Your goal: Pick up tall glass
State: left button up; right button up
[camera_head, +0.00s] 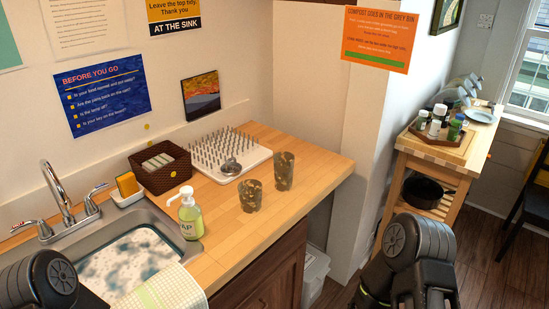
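Two patterned brownish glasses stand upright on the wooden counter (228,267). The tall glass (284,171) is the farther and right one, near the white drying rack. The shorter glass (250,196) stands nearer and to its left, a small gap apart. Dark rounded links of my arms show at the lower left and lower right corners, well apart from the glasses. Neither gripper's fingers are in the picture.
A sink (135,262) with a soap bottle (190,214) lies left of the glasses. A pegged drying rack (217,150) and brown basket (160,168) stand behind. The counter right of the glasses is clear. A wooden cart (437,158) stands at the right.

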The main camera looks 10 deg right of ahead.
aim_at(283, 160)
jog(key=i+l, duration=0.15)
jog(key=l, duration=0.25)
jog(key=i+l, duration=0.1)
jog(key=l, duration=0.35)
jog(key=i+l, duration=0.15)
jog(key=l, duration=0.25)
jog(key=i+l, duration=0.15)
jog(key=l, duration=0.25)
jog(key=i+l, duration=0.15)
jog(key=l, duration=0.3)
jog(key=i+l+u, duration=0.1)
jog(key=l, duration=0.3)
jog(key=i+l, duration=0.15)
jog(key=l, duration=0.25)
